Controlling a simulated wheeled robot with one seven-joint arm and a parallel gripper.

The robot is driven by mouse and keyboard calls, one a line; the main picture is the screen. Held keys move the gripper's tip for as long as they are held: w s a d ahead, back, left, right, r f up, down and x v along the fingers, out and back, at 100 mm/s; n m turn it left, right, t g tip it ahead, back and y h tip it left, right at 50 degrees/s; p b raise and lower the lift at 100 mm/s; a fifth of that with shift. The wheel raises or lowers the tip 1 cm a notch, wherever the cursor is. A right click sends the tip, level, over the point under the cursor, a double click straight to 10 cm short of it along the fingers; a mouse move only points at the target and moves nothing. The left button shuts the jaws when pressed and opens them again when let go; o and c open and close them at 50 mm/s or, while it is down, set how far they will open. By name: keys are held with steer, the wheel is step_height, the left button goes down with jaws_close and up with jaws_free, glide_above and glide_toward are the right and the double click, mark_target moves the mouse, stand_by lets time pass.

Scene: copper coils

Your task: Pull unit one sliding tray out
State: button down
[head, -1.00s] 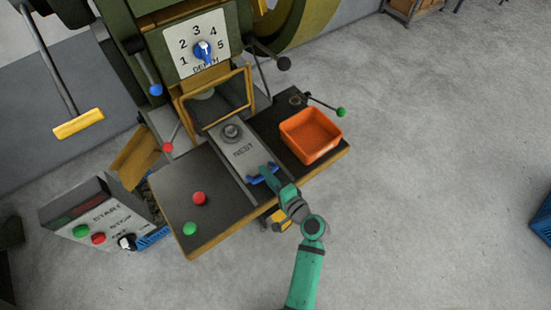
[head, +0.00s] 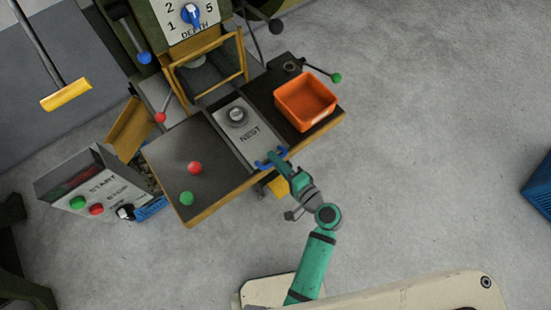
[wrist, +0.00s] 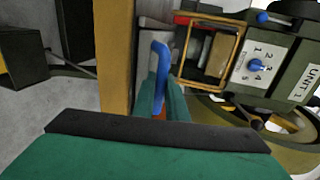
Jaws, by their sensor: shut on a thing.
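The sliding tray (head: 246,140), a grey plate marked NEST with a round metal seat on it, lies in the machine's table. Its blue handle (head: 271,158) is at the front edge. My gripper (head: 275,160) is shut on this handle. In the wrist view, the blue handle (wrist: 160,75) stands upright between my fingers, which are partly hidden by the gripper's body. The wrist view also shows the UNIT 1 label (wrist: 301,87) on the machine and the depth dial (wrist: 254,65).
An orange bin (head: 306,100) stands on the table's right side. A red button (head: 194,168) and a green button (head: 187,199) are on its left. A yellow-framed guard (head: 212,70) stands behind the tray. A control box (head: 100,190) is at left. The floor at right is mostly clear.

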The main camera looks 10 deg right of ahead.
steer(key=c, duration=1.8)
jaws_free()
steer(key=shift+o, duration=0.2)
steer(key=shift+s, duration=0.1)
steer(key=v, duration=1)
steer(key=shift+s, duration=0.3)
steer(key=shift+d+r, duration=0.1)
